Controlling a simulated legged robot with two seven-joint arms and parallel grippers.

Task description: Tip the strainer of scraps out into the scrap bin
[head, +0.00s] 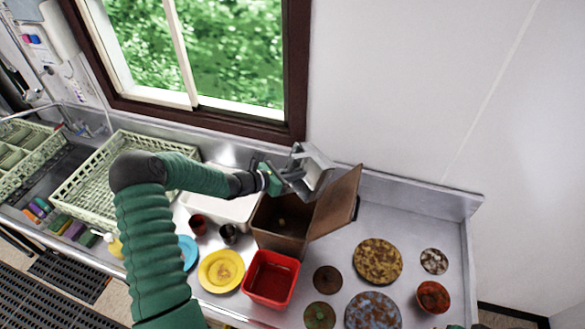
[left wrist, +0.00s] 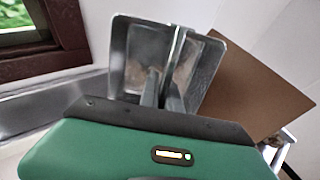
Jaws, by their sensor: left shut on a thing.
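The strainer (head: 318,172) is a grey metal box-like vessel, held up and steeply tilted above the scrap bin. My left gripper (head: 283,180) is shut on it. In the left wrist view, the fingers (left wrist: 163,92) meet the strainer (left wrist: 206,78) at a bar across its middle. A dull brownish patch shows on it there; I cannot tell whether this is scraps. The scrap bin (head: 275,243) is a brown box on the counter with its lid (head: 337,206) standing open on the right. A small pale bit shows inside the bin. My right gripper is out of view.
A red tub (head: 271,279) and a yellow plate (head: 221,270) stand in front of the bin. Several soiled round dishes, including one large plate (head: 378,261), lie to the right. A white basin (head: 218,208) and a pale green rack (head: 95,190) are left. The wall is close behind.

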